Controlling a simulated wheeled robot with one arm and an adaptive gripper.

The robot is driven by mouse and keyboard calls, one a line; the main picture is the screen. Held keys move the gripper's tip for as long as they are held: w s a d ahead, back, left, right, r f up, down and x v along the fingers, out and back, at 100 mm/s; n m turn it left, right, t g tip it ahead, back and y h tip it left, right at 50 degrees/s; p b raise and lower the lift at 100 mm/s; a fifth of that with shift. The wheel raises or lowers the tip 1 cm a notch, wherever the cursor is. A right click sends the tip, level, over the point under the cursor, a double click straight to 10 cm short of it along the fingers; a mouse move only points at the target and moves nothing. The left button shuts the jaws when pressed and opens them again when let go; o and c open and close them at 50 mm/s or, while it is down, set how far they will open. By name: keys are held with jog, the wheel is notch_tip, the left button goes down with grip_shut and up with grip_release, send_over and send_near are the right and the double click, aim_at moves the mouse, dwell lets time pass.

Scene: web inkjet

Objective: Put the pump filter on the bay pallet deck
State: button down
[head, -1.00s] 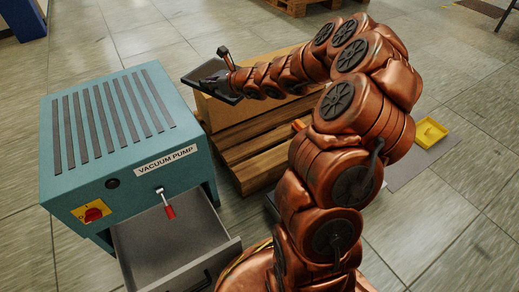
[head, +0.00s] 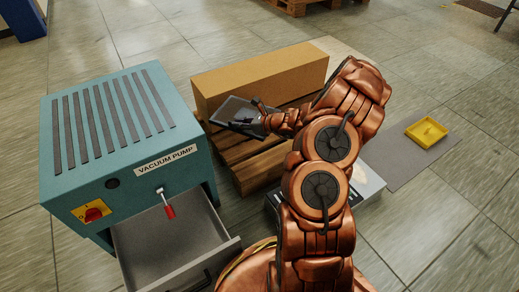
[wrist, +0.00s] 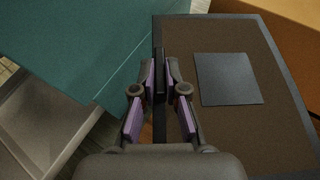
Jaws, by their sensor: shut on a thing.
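The pump filter (head: 236,110) is a flat dark panel with a grey frame. In the wrist view the filter (wrist: 265,125) shows a brown face with a grey square patch. My gripper (wrist: 160,82) is shut on a dark upright piece at the filter's near left edge. In the head view my gripper (head: 258,120) holds the filter over the left part of the wooden pallet deck (head: 245,160), in front of a long cardboard box. I cannot tell whether the filter touches the deck.
The cardboard box (head: 265,80) takes up the back of the pallet. The teal vacuum pump (head: 125,150) stands close on the left, its grey drawer (head: 165,240) open. A yellow tray (head: 427,133) lies on a grey mat at right. Bare slats show at the pallet's front.

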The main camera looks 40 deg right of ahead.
jog(key=s+a+f+n+g+y, duration=0.1)
jog(key=s+f+n+g+y, duration=0.15)
jog(key=s+f, duration=1.35)
jog(key=shift+t, duration=0.45)
jog(key=w+d+f+b, duration=0.1)
jog(key=w+d, duration=0.1)
jog(key=w, duration=0.2)
jog(key=w+d+b, duration=0.2)
jog(key=w+d, duration=0.1)
jog(key=w, duration=0.1)
jog(key=w+d+f+b, duration=0.1)
jog(key=w+d, duration=0.1)
jog(key=w, duration=0.2)
jog(key=shift+w+d+f+b, duration=0.25)
jog(key=shift+w+f+b, duration=0.1)
jog(key=shift+b, duration=0.05)
jog(key=shift+w+d, duration=0.5)
jog(key=shift+w, duration=0.25)
jog(key=shift+f+b, duration=1.2)
jog(key=shift+f, duration=0.45)
jog(key=shift+f, duration=0.2)
jog(key=c, duration=1.2)
grip_release()
jog(key=shift+r, duration=0.1)
